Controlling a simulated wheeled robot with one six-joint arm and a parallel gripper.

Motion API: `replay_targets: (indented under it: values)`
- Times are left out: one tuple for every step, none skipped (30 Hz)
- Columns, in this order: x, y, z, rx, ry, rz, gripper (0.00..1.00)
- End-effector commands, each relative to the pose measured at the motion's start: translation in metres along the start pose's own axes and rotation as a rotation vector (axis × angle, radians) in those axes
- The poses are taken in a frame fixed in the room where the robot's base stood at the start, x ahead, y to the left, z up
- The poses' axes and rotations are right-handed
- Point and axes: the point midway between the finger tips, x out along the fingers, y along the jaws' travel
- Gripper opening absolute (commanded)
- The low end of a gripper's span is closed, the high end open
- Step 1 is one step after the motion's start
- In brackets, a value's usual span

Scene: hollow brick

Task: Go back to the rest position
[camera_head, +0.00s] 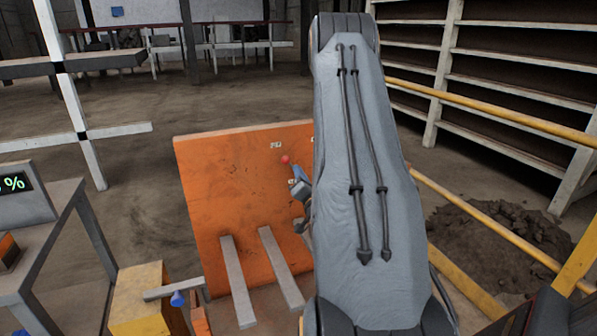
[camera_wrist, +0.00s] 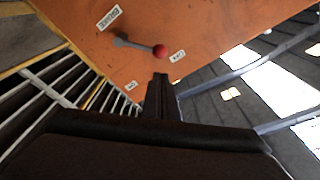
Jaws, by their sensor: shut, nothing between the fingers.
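My gripper (camera_wrist: 160,80) shows in the wrist view with its dark fingers together and nothing between them. In that view a lever with a red ball knob (camera_wrist: 160,51) stands out from an orange panel (camera_wrist: 215,22), just beyond the fingertips. I see a gap between fingertips and knob in the picture, but cannot tell its depth. In the head view the red knob (camera_head: 285,159) shows in front of the upright orange panel (camera_head: 225,190), left of my large grey arm link. That link hides most of my wrist and the panel's right part.
A yellow railing (camera_head: 490,225) runs along the right, with a dirt heap (camera_head: 510,235) beyond it. A grey table with a display (camera_head: 22,190) stands at the left, near a yellow box (camera_head: 140,300). Shelves (camera_head: 500,60) line the back right. Floor behind the panel is open.

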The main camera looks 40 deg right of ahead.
Motion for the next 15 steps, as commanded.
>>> replay_targets:
  values:
    - [0.0,0.0009,-0.0009,0.0,0.001,0.001,0.0]
    - [0.0,0.0013,-0.0013,0.0,0.002,0.002,0.0]
    - [0.0,0.0016,-0.0016,0.0,0.003,0.002,0.0]
    - [0.0,0.0017,-0.0018,0.0,0.003,0.002,0.0]
    - [0.0,0.0018,-0.0019,0.0,0.003,0.002,0.0]
    - [0.0001,0.0018,-0.0019,0.0,0.003,0.002,0.0]
    - [0.0001,0.0017,-0.0019,0.0,0.003,0.002,0.0]
    - [0.0001,0.0016,-0.0018,0.0,0.003,0.002,0.0]
    - [0.0002,0.0014,-0.0016,0.0,0.003,0.002,0.0]
    - [0.0003,0.0012,-0.0015,0.0,0.003,0.001,0.0]
    - [0.0003,0.001,-0.0013,0.0,0.002,0.001,0.0]
    - [0.0004,0.0008,-0.0011,0.0,0.002,0.001,0.0]
    - [0.0004,0.0006,-0.001,0.0,0.002,0.0,0.0]
    - [0.0006,0.0001,-0.0006,-0.001,0.001,0.0,0.0]
    - [0.0016,-0.0021,0.0012,-0.005,-0.007,0.003,0.0]
